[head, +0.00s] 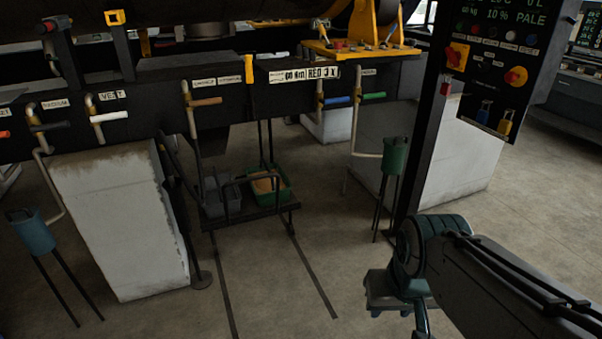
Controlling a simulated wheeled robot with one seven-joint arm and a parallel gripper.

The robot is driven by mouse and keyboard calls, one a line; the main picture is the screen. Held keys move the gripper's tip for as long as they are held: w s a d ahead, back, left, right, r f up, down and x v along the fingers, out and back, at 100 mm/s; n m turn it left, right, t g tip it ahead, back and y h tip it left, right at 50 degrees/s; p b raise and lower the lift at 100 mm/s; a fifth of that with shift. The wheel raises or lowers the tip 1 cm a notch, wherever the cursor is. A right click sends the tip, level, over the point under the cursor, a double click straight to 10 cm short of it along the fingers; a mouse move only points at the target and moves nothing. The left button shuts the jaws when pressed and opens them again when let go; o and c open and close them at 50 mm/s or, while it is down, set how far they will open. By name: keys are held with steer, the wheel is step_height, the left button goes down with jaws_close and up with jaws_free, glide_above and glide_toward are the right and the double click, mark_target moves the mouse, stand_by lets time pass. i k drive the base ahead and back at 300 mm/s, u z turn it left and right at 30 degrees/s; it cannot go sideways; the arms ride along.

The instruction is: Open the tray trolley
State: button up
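The tray trolley (252,218) is a low dark frame under the black beam, left of the picture's middle. It carries a grey bin and a green tub (284,194) with tan contents. A dark handle bar (236,184) stands up at its front. Two dark rail lines run from beneath it across the floor towards me. My gripper (388,292) is at the lower right, well apart from the trolley and nearer to me. Its fingers are not clear, and my arm partly covers that area.
A worn pale block (122,222) stands left of the trolley. A green can on legs (393,157) and a dark post stand to its right; a blue can on legs (33,232) is far left. Valve levers hang from the beam (225,102). Floor before the trolley is clear.

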mark_target(250, 209)
steer(key=u, duration=1)
steer(key=i, duration=0.9)
steer(key=u, duration=0.4)
steer(key=i, duration=1.1)
steer(key=z, duration=1.2)
steer(key=i, duration=0.55)
steer(key=z, duration=0.6)
